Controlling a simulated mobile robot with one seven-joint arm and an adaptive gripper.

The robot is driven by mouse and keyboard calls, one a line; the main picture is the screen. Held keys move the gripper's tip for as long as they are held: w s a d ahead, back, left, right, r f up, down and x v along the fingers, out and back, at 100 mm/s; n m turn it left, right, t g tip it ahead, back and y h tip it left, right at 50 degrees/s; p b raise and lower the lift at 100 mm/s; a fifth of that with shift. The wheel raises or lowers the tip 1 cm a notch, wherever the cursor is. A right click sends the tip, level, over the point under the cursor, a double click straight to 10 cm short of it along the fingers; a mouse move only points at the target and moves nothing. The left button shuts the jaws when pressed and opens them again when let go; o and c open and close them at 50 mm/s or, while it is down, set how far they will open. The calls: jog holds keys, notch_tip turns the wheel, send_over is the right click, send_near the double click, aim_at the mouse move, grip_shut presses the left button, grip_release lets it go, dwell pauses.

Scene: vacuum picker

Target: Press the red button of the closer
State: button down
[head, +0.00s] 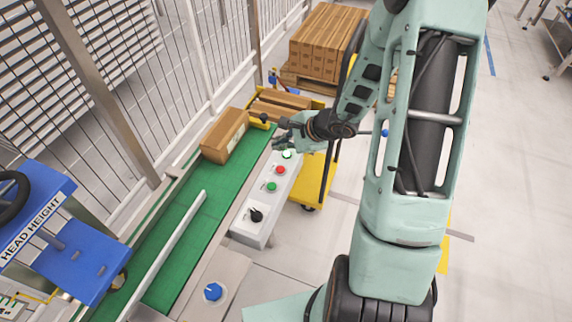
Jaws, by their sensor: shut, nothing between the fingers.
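A grey control box (247,231) stands beside the green conveyor. On its top, from far to near, sit a pale button (287,154), a red button (281,170), a green button (271,186) and a black knob (256,215). My gripper (279,141) is above the far end of the box, just beyond the pale button and farther than the red one. It is shut and holds nothing. The red button is in full view. I cannot tell whether my fingers touch the box. No label naming the closer is readable.
A cardboard box (224,135) rests on the green conveyor (217,188). More boxes lie by a yellow cart (311,181) and on a pallet (293,78) behind. A metal fence (100,95) runs along the left. A blue knob (213,291) is at the near end.

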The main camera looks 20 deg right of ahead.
jog(key=shift+s+d+r+m+t, duration=0.15)
jog(key=shift+m+t, duration=0.1)
jog(key=shift+m, duration=0.45)
jog(key=shift+d+r+m+t, duration=0.15)
jog(key=shift+m+t, duration=0.1)
jog(key=shift+m, duration=0.45)
jog(key=shift+f, duration=0.1)
jog(key=b, duration=0.4)
send_over(282, 170)
notch_tip(282, 170, down, 7)
jog(key=shift+r, duration=0.1)
jog(key=f+b, duration=0.2)
jog(key=shift+b, duration=0.35)
jog(key=shift+f+b, duration=0.35)
jog(key=shift+b, duration=0.4)
jog(key=shift+f+b, duration=0.35)
jog(key=shift+b, duration=0.15)
dwell(0.6)
jog(key=shift+r, duration=0.15)
jog(key=shift+r+p, duration=0.35)
jog(key=shift+r, duration=0.3)
